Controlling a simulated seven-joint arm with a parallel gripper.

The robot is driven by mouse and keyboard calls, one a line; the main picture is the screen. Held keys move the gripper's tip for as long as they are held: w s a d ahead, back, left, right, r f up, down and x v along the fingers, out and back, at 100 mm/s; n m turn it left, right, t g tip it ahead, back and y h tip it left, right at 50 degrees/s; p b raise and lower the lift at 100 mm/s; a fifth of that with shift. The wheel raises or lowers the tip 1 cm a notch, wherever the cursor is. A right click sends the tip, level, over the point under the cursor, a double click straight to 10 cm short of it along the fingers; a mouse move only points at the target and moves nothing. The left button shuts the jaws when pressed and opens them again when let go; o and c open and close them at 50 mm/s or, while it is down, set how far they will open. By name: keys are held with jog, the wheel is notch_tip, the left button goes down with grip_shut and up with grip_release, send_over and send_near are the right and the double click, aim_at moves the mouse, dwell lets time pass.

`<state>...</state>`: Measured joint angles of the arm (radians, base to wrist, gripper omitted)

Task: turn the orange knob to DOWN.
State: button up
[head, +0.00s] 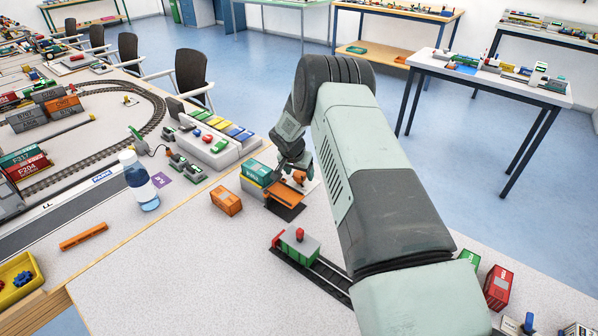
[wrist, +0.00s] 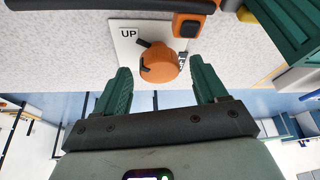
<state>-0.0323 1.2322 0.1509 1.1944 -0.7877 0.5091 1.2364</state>
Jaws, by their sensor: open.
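The orange knob (wrist: 158,62) sits on a white plate (wrist: 124,48) marked UP at its upper left in the wrist view. A dark pointer at the knob's upper left points toward UP. Some print to the knob's right is mostly hidden and unreadable. My gripper (wrist: 159,68) is open, with one green finger on each side of the knob. I cannot tell whether either finger touches it. In the head view the knob (head: 300,177) is small and lies just below my gripper, which is partly hidden by my wrist.
An orange gantry crane (head: 281,192) and a teal container (head: 257,172) stand close to the left of the knob. An orange container (head: 226,201) is farther left. A green wagon (head: 299,244) on a track is nearer. A control panel (head: 215,148) lies behind.

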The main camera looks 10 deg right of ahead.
jog(key=shift+c, duration=0.5)
jog(key=c, duration=1)
jog(key=shift+o, duration=0.2)
jog(key=shift+n, duration=0.3)
jog(key=n+y, duration=0.1)
jog(key=n, duration=0.1)
jog(key=n+y, duration=0.1)
jog(key=n, duration=0.2)
jog(key=shift+d, duration=0.2)
jog(key=n+y, duration=0.1)
jog(key=n, duration=0.2)
jog(key=n+y, duration=0.1)
jog(key=n, duration=0.2)
jog(key=shift+d+n+y, duration=0.15)
jog(key=shift+n+y, duration=0.15)
jog(key=shift+n, duration=0.1)
jog(key=n+g+y, duration=0.1)
jog(key=n, duration=0.2)
jog(key=n+g, duration=0.1)
jog(key=n, duration=0.2)
jog(key=shift+w+y, duration=0.15)
jog(key=shift+y, duration=0.25)
jog(key=n+g, duration=0.1)
jog(key=n, duration=0.1)
jog(key=n+g, duration=0.1)
jog(key=n, duration=0.2)
jog(key=shift+w+d+n, duration=0.1)
jog(key=shift+n, duration=0.2)
